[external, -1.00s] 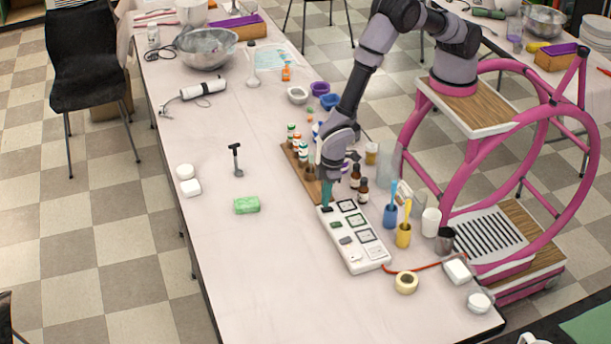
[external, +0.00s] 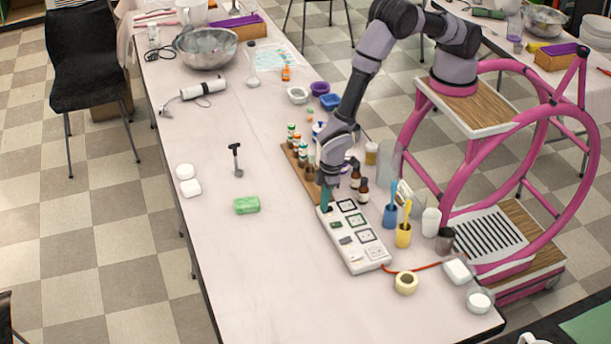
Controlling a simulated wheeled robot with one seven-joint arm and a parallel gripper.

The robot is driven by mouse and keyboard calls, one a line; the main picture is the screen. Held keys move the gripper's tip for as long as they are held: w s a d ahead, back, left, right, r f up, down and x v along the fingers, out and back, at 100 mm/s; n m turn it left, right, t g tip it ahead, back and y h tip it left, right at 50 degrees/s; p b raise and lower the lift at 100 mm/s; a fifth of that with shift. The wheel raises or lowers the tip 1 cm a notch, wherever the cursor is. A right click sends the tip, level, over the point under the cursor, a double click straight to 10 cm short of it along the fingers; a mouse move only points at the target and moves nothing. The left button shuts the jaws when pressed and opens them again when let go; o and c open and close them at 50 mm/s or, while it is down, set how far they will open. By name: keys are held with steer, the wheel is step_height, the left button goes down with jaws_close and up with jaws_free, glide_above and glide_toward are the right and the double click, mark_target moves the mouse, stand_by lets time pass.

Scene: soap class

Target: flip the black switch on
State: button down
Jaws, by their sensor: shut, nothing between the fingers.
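The white power strip (external: 358,254) lies on the table with several sockets and switches along it. My gripper (external: 326,208) is shut and empty, pointing down at the far end of the strip. Its teal fingertips are over or touching the black switch there; I cannot tell which. The black switch is mostly hidden by the fingertips, so its position does not show. A dark green switch (external: 336,225) sits on the strip's left side, clear of the fingers.
A wooden rack of small bottles (external: 297,160) stands behind my gripper. Brown bottles (external: 363,190), a blue cup (external: 390,216) and a yellow cup (external: 403,236) stand to the right. A tape roll (external: 405,283) lies near the strip's front end. The table left of the strip is mostly clear.

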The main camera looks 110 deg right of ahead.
mark_target(330, 208)
steer(key=shift+s+r, duration=0.1)
steer(key=shift+s, duration=0.65)
steer(key=shift+r, duration=0.15)
step_height(330, 208, up, 14)
steer(key=s, duration=0.1)
steer(key=shift+s, duration=0.35)
steer(key=shift+f, duration=0.2)
steer(key=shift+w+d, duration=0.1)
steer(key=shift+w, duration=0.6)
steer(key=f, duration=0.4)
steer(key=w+f, duration=0.1)
steer(key=f, duration=0.9)
steer(key=shift+w, duration=0.35)
